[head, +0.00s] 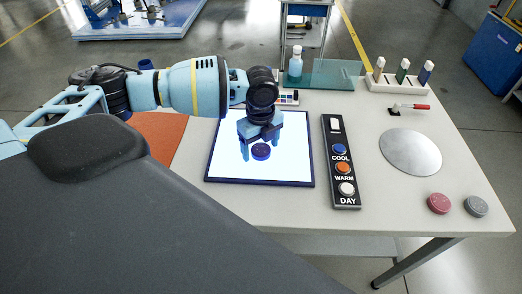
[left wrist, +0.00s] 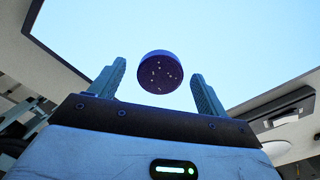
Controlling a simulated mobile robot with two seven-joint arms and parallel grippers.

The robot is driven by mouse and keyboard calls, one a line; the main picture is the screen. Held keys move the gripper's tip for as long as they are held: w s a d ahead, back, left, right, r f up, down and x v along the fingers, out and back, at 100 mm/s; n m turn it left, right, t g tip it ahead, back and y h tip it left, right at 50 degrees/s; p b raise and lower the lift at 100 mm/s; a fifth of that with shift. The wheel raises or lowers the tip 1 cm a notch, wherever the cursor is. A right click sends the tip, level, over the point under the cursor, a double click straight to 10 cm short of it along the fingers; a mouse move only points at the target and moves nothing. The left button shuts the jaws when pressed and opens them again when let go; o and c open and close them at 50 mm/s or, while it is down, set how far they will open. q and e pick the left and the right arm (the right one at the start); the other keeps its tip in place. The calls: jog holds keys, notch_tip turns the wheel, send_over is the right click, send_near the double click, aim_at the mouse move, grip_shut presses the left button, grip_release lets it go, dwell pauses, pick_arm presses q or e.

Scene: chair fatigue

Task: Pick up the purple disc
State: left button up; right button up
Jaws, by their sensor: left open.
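The purple disc (head: 261,151) lies on the bright white light panel (head: 225,165) on the table. In the left wrist view the disc (left wrist: 160,72) is dark purple with small pale specks and shows between and beyond the two fingertips. My left gripper (head: 261,150) is over the panel, pointing down, with its fingers apart around the disc's position. In the left wrist view my left gripper (left wrist: 160,75) is open, with a visible gap on each side of the disc. My right gripper is not in view.
A black control strip (head: 341,190) with COOL, WARM and DAY buttons lies right of the panel. Farther right are a round silver plate (head: 410,152), a red disc (head: 438,203) and a grey disc (head: 475,206). Bottles in a rack (head: 400,84) stand at the back right.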

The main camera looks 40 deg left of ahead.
aim_at(261, 150)
pick_arm(q)
jog(key=c, duration=1.2)
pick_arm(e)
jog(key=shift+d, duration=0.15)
pick_arm(q)
jog(key=shift+r, duration=0.15)
